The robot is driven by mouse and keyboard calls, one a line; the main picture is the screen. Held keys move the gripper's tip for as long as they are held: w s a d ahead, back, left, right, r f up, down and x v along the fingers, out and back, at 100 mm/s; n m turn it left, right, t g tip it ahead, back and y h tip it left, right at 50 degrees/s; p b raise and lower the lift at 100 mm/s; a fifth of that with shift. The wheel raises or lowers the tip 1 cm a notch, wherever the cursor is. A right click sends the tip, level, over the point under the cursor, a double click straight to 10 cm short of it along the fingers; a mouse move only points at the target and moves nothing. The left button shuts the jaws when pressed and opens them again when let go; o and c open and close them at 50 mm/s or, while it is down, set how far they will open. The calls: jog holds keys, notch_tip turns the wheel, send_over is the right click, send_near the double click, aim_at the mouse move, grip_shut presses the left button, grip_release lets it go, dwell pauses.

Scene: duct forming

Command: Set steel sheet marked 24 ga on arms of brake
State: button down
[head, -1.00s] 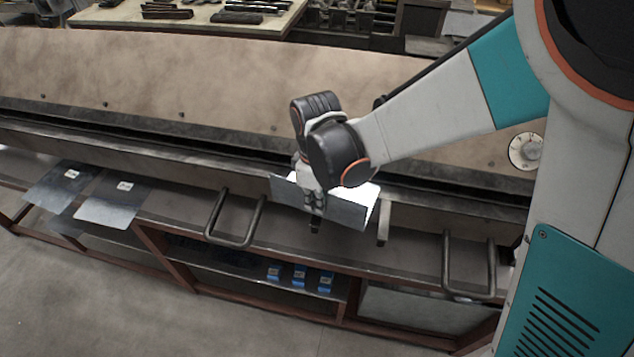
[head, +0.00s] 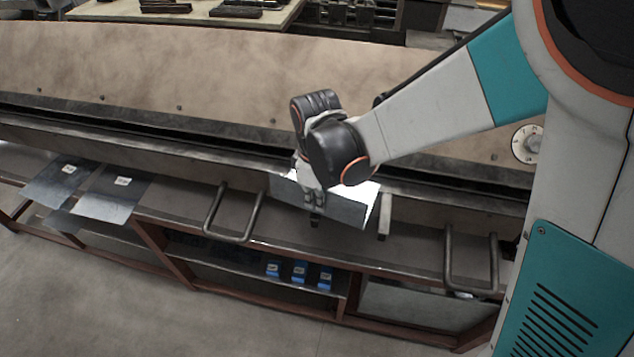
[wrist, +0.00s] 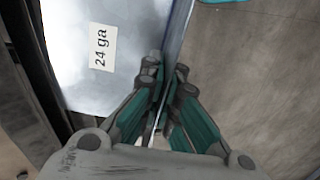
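The steel sheet marked 24 ga (wrist: 75,65) is held in my gripper (wrist: 165,75); its white label shows in the wrist view. My fingers are shut on a bent edge of the sheet. In the head view the sheet (head: 345,211) is over the front of the brake (head: 200,160), below my gripper (head: 313,200). One arm of the brake (head: 384,215) stands just right of the sheet, and a dark one (head: 314,220) shows under it. I cannot tell whether the sheet touches the arms.
Two other labelled sheets (head: 110,195) (head: 60,182) lie at the left on the shelf. Bent bar handles (head: 232,212) (head: 470,262) stick out at the front. Blue boxes (head: 299,272) sit on the lower shelf. A bench with tools (head: 190,14) is behind.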

jog(key=c, duration=1.7)
grip_release()
jog(key=shift+s+r, duration=0.15)
jog(key=shift+r, duration=3.9)
jog(key=shift+f, duration=0.1)
